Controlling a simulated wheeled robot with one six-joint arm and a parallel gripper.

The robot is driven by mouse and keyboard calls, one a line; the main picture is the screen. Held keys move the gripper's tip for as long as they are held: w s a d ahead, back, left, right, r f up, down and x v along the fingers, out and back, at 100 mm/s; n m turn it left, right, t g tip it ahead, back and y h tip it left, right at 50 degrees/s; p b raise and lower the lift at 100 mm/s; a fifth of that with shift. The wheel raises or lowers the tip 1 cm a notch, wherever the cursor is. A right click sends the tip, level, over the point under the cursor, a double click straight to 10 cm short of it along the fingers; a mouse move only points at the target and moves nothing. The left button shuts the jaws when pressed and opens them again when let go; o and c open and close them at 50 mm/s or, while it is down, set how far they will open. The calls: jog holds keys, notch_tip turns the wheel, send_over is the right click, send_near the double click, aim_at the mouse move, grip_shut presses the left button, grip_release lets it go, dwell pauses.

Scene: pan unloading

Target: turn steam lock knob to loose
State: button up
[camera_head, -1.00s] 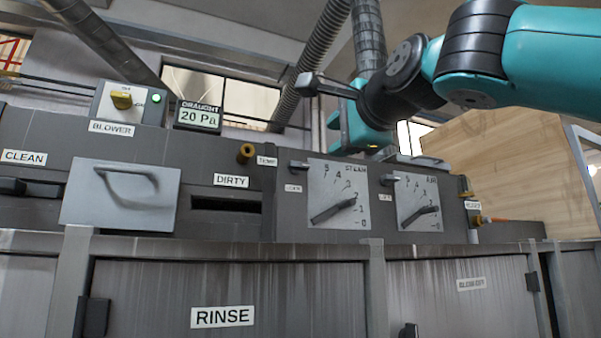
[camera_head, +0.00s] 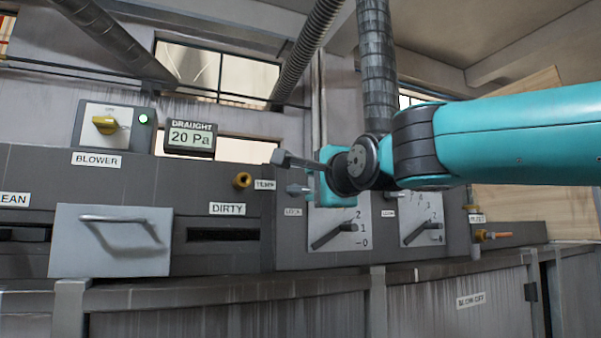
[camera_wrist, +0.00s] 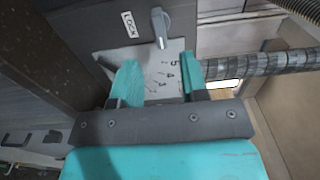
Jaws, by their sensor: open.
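The steam lock knob is a small grey lever. In the wrist view the knob (camera_wrist: 161,26) sits beside a LOCK label (camera_wrist: 131,24), above the steam dial plate, its handle pointing towards the plate. In the head view the knob (camera_head: 298,190) shows just left of my gripper. The steam dial (camera_head: 338,238) is partly hidden behind my gripper; its pointer lies low, near the 1. My gripper (camera_wrist: 158,78) is open and empty, its fingers in front of the dial plate, with the knob beyond the tips and apart from them. Whether the knob is tight or loose I cannot tell.
The air dial (camera_head: 422,222) and its lock knob (camera_head: 391,193) are to the right. A handled panel (camera_head: 110,255) and blower switch box (camera_head: 115,127) are further left.

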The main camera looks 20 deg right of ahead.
aim_at(300, 190)
jog(key=w+p, duration=0.1)
jog(key=w, duration=0.1)
jog(key=w+p, duration=0.1)
jog(key=w, duration=0.1)
jog(key=w+p, duration=0.1)
jog(key=w, duration=0.1)
jog(key=shift+w+a+r, duration=0.15)
jog(key=shift+w+a, duration=0.1)
jog(key=shift+a, duration=0.1)
jog(key=shift+w, duration=0.65)
jog(key=shift+f, duration=0.2)
grip_shut()
